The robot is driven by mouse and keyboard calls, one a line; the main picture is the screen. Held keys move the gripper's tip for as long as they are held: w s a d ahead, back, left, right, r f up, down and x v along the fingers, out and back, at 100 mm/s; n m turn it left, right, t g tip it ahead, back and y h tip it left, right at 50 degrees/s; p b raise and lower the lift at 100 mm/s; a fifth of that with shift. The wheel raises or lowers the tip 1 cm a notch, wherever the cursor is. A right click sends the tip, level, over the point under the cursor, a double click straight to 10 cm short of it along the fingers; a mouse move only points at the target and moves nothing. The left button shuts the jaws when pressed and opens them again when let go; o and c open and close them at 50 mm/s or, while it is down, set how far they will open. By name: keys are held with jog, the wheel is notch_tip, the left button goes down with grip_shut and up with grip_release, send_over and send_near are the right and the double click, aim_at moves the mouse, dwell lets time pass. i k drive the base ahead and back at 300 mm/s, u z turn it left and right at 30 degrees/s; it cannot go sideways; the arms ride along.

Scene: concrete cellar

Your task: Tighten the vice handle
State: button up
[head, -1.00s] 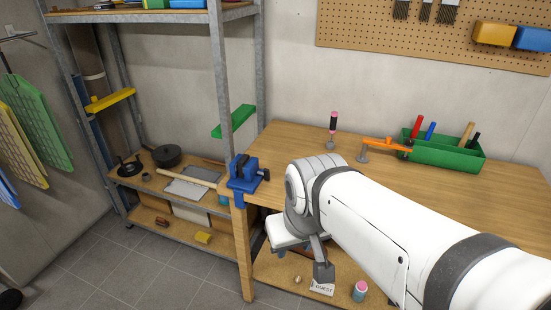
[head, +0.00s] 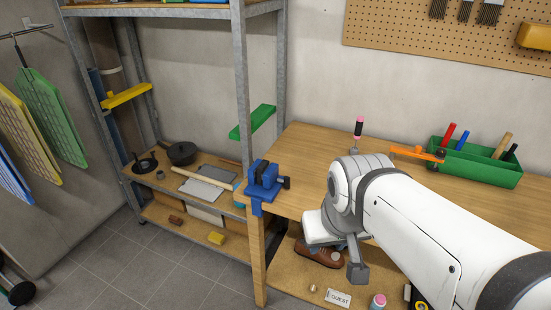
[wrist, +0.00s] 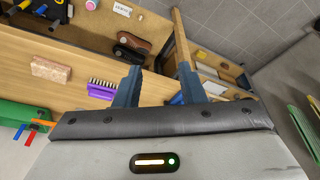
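The blue vice (head: 262,186) is fixed at the left front corner of the wooden workbench (head: 310,165). A dark part (head: 284,183), perhaps its handle or screw end, sticks out on its right side. My gripper (wrist: 158,72) shows in the wrist view with its two blue-grey fingers apart and nothing between them that it holds. A blue piece, seemingly the vice (wrist: 175,99), shows low beside the right finger, mostly hidden. In the head view my arm's wrist is right of the vice, over the bench's front edge, apart from it; the fingertips are not clear there.
The lower shelf holds a brown shoe (head: 318,254) and a guest card (head: 338,298). A metal rack (head: 241,80) stands left. Floor in front is clear.

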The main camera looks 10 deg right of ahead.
aim_at(287, 181)
jog(key=z, duration=0.1)
jog(key=i, duration=0.25)
jog(key=z, duration=2.9)
jog(key=k, duration=1.1)
jog(key=u, duration=1.4)
jog(key=i, duration=0.8)
jog(key=u, duration=0.05)
